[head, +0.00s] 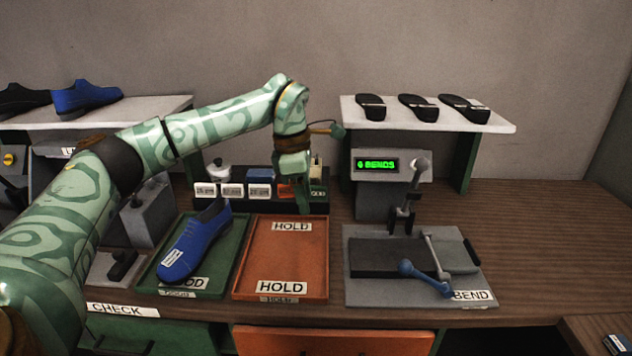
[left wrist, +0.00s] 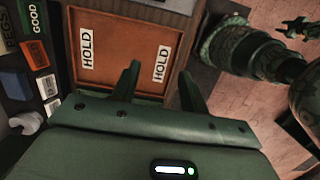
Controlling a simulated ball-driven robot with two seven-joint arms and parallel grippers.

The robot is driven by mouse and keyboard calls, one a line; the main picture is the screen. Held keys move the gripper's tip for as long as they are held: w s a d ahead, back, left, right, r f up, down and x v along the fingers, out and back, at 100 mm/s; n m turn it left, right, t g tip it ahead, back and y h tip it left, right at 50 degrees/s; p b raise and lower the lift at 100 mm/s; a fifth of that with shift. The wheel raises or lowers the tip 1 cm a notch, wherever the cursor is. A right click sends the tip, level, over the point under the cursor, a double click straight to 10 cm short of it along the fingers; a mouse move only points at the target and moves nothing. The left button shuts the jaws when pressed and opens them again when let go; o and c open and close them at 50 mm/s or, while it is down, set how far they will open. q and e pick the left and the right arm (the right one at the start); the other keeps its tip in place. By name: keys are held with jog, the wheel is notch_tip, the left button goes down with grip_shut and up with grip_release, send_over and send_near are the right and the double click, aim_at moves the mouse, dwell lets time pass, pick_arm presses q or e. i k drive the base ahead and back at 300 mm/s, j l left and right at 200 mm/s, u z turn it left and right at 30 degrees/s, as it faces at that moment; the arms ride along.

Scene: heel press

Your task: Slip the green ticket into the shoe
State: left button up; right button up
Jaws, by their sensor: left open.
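The blue shoe (head: 193,243) lies in the green tray (head: 226,270) with a white label on its toe. My left gripper (head: 298,205) is open above the back of the orange HOLD tray, near the ticket rack. Its open fingers (left wrist: 160,82) show in the left wrist view with nothing between them. The rack (head: 262,208) has white size labels; a green GOOD label (left wrist: 36,20) and an orange label (left wrist: 42,57) show in the left wrist view. A dark part at upper right there may be my right gripper (left wrist: 299,27), too small to read.
The orange HOLD tray (head: 322,255) is empty, right of the shoe's tray. The bend press (head: 365,292) with a blue-knobbed lever stands farther right, near a "0 BENDS" display (head: 377,164). Soles lie on a back shelf (head: 490,122).

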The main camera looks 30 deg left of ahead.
aim_at(215, 226)
jog(key=i+j, duration=0.8)
